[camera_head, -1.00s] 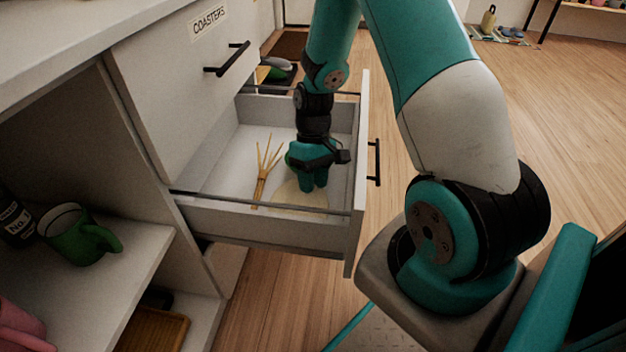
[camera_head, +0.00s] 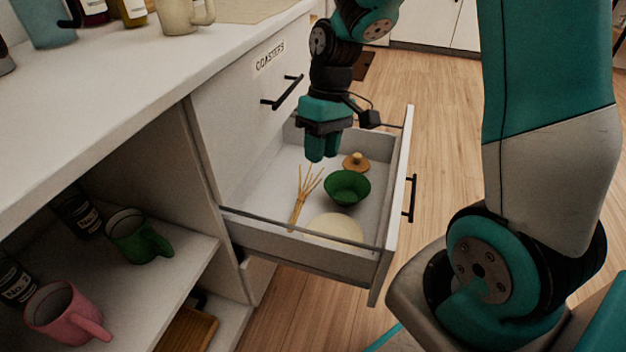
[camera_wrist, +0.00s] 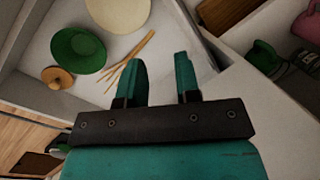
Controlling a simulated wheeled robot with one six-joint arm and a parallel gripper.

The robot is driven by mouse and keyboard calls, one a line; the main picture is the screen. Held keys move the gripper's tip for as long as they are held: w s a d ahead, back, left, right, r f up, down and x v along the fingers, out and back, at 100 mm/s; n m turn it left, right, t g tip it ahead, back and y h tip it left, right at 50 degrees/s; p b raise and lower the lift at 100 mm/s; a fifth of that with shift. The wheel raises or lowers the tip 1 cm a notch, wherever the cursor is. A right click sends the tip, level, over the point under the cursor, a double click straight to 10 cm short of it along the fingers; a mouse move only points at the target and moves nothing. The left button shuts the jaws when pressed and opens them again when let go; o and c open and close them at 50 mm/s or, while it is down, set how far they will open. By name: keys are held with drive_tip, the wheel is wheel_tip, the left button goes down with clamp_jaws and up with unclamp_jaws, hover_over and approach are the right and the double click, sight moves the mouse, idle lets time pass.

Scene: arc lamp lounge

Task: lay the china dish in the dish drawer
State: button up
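The dish drawer (camera_head: 305,238) is pulled open below the drawer labelled COASTERS. A pale cream round dish (camera_head: 335,228), which looks like the china dish, lies flat on its floor near the near side wall; it also shows at the top of the wrist view (camera_wrist: 118,12). A green bowl (camera_head: 347,187) sits upright beside it, also in the wrist view (camera_wrist: 78,54). My gripper (camera_head: 316,156) is above the drawer, apart from the dish. In the wrist view my gripper (camera_wrist: 160,64) has its fingers spread with nothing between them.
A splayed bamboo whisk (camera_head: 302,197) and a knobbed wooden piece (camera_head: 356,162) also lie in the drawer. The COASTERS drawer (camera_head: 240,110) is shut above. The counter (camera_head: 150,85) holds bottles and a mug. Green (camera_head: 140,236) and pink (camera_head: 68,312) mugs stand on the open shelf.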

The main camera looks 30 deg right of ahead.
drive_tip(key=s+a+r+n+t, duration=0.1)
drive_tip(key=s+a+r+n, duration=0.1)
drive_tip(key=s+a+r, duration=0.3)
drive_tip(key=s+a+r+n+y, duration=0.1)
drive_tip(key=s+a+r+n, duration=0.1)
drive_tip(key=s+a+r, duration=0.3)
drive_tip(key=s+a, duration=0.4)
drive_tip(key=s, duration=0.2)
drive_tip(key=shift+a+r+n+t+y, duration=0.15)
drive_tip(key=shift+n+t+y, duration=0.15)
drive_tip(key=shift+n+t, duration=0.1)
drive_tip(key=shift+w+a, duration=0.1)
